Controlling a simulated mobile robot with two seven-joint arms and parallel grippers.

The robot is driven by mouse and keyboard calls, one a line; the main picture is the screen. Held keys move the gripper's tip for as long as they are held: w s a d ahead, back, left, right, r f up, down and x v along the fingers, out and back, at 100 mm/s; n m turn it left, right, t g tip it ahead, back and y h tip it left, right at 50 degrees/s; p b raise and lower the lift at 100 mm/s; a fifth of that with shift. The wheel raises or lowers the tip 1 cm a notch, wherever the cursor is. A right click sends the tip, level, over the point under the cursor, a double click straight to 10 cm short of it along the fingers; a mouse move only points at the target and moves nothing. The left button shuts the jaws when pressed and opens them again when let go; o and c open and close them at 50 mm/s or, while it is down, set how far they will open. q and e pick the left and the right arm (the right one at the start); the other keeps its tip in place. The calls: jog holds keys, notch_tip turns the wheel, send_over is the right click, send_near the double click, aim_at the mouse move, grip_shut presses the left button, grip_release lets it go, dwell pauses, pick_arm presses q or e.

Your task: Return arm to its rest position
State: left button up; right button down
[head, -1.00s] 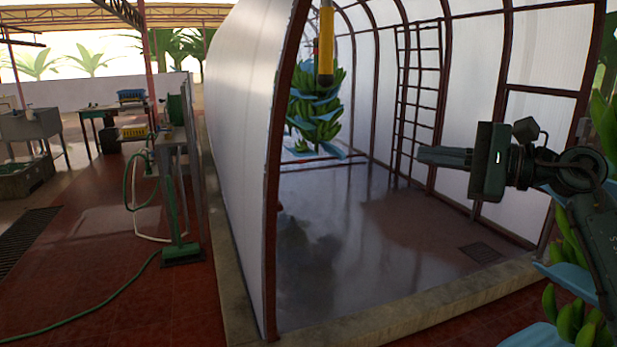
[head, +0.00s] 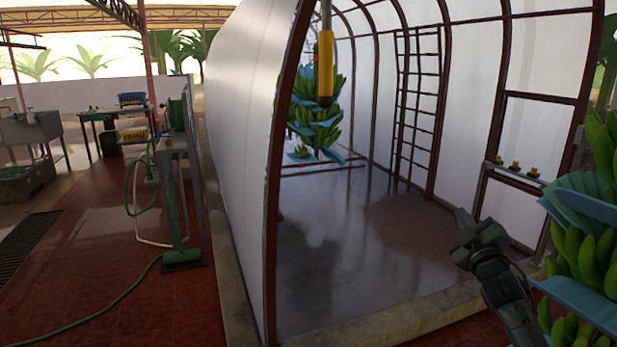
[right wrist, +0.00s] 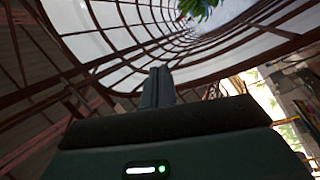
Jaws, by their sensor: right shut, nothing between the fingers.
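My right gripper (head: 461,215) is low at the right of the head view, in front of the tunnel's open mouth, tilted with its fingers pointing up and left. Its fingers (right wrist: 157,87) are together in the right wrist view, with nothing between them. My right arm comes up from the bottom right, left of a hanging banana stem (head: 592,235) with blue sheets between its bunches. A visible gap separates the gripper from the stem in the picture. My left gripper is not in view.
A rail with yellow-and-black pieces (head: 515,170) stands at the right. The wet tunnel floor (head: 350,240) is clear. A green hose stand (head: 180,200) is at the left.

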jog(key=s+a+f+m+g, duration=0.2)
jog(key=s+a+f, duration=0.15)
jog(key=f, duration=0.35)
jog(key=s+a+f+m+g+y, duration=0.1)
jog(key=s+a+f+m+g, duration=0.1)
jog(key=s+f, duration=0.35)
jog(key=s+a+f+m+g, duration=0.2)
jog(key=f, duration=0.7)
jog(key=s+a+f+g+y, duration=0.1)
jog(key=s+a+f, duration=0.2)
jog(key=s, duration=0.6)
jog(key=s+a+f+g+y, duration=0.1)
jog(key=s+a+f, duration=0.3)
jog(key=s, duration=0.6)
jog(key=s+a+f+m+g+y, duration=0.1)
jog(key=s+a+f+g, duration=0.1)
jog(key=s+a, duration=0.3)
jog(key=s+f, duration=0.1)
jog(key=s, duration=0.3)
jog(key=shift+s+a+f, duration=0.15)
jog(key=shift+a, duration=0.15)
jog(key=shift+d, duration=0.15)
